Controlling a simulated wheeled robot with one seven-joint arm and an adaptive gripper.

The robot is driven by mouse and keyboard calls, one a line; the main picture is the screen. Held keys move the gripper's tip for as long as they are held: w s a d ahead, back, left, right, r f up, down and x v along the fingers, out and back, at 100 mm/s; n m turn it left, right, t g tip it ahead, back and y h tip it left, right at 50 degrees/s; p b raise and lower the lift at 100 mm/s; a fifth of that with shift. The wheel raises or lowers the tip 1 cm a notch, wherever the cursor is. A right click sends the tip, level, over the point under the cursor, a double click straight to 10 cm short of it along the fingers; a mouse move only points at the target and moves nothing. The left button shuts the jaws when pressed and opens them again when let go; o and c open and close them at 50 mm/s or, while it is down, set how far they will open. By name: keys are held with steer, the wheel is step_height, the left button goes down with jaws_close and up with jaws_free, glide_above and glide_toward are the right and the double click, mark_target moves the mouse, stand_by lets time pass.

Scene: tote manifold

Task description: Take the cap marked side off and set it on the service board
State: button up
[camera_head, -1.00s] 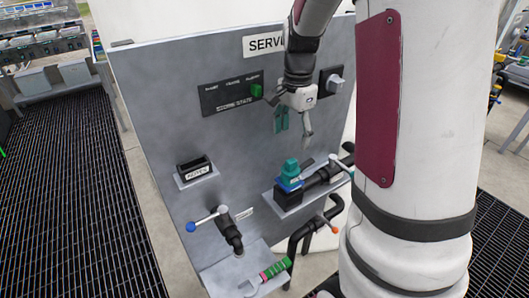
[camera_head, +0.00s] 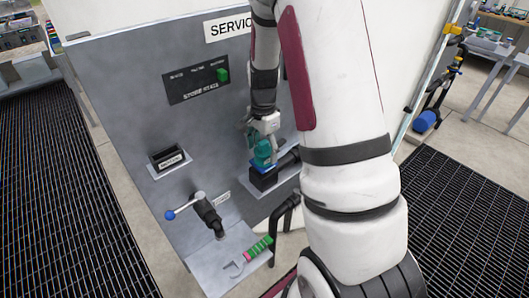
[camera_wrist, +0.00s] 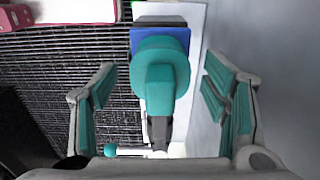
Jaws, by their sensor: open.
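A teal cap (camera_head: 261,153) with a raised grip sits on a blue collar above a black block (camera_head: 263,180) on a small shelf of the grey panel (camera_head: 120,120). In the wrist view the cap (camera_wrist: 160,70) shows a round flange and a narrow grip, with a blue part (camera_wrist: 137,42) behind. My gripper (camera_head: 262,138) is at the cap from above. In the wrist view my gripper (camera_wrist: 159,82) is open, its teal-padded fingers on either side of the cap, with gaps visible. No side mark is readable on the cap. The panel's sign (camera_head: 228,28) is partly hidden by my arm.
A blue-knobbed lever valve (camera_head: 200,208) stands left of the block. A small black labelled holder (camera_head: 168,158) is on the panel's left. A black pipe (camera_head: 285,208) runs beside the block.

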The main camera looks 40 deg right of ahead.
steer(key=shift+f, duration=1)
steer(key=c, duration=1.3)
step_height(320, 180, up, 10)
steer(key=shift+r+b, duration=0.1)
steer(key=shift+b, duration=0.35)
